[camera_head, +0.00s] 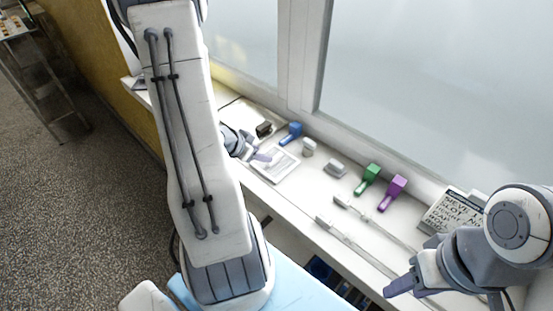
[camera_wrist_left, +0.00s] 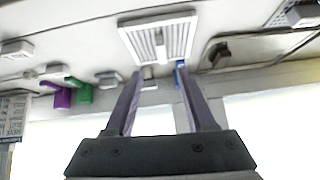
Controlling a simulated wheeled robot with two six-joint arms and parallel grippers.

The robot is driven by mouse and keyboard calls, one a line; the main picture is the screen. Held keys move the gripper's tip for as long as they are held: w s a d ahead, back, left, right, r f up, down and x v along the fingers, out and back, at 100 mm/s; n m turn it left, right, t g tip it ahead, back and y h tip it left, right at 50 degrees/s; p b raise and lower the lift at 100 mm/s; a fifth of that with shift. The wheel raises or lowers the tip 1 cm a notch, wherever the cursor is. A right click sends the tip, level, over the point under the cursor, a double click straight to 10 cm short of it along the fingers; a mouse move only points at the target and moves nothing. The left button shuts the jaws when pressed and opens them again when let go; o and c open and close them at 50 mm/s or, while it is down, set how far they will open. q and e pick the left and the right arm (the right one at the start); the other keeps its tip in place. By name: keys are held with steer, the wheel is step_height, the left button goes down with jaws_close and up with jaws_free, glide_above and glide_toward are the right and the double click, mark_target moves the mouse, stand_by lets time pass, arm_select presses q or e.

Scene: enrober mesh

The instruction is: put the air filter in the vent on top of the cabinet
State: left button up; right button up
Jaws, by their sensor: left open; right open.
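A white slatted panel (camera_head: 279,165), which looks like the air filter or the vent's grille, lies flat on the white cabinet top (camera_head: 300,200) below the window. I cannot tell for sure which part is filter and which is vent. My left gripper (camera_head: 260,157) is open and empty at the panel's left end; in its wrist view the fingertips (camera_wrist_left: 160,72) point toward the panel. My right gripper (camera_head: 402,286) is open at the lower right, away from the panel.
A blue-handled item (camera_head: 291,132) and a grey block (camera_head: 309,147) stand behind the panel. Green (camera_head: 368,179) and purple (camera_head: 392,193) items stand further right, near a lettered sign (camera_head: 452,210). A dark block (camera_head: 264,129) sits left. The window bounds the back.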

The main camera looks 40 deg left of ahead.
mark_target(274, 158)
arm_select(q)
steer(key=shift+t+h, duration=0.3)
steer(key=shift+t, duration=0.1)
steer(key=f, duration=0.1)
steer(key=w+f, duration=0.1)
steer(key=w+f+b, duration=0.1)
steer(key=shift+w+a+f, duration=0.2)
steer(key=shift+a+f, duration=0.05)
steer(key=shift+f, duration=0.05)
steer(key=x, duration=0.5)
steer(key=shift+f, duration=0.2)
steer(key=shift+n, duration=0.3)
jaws_close()
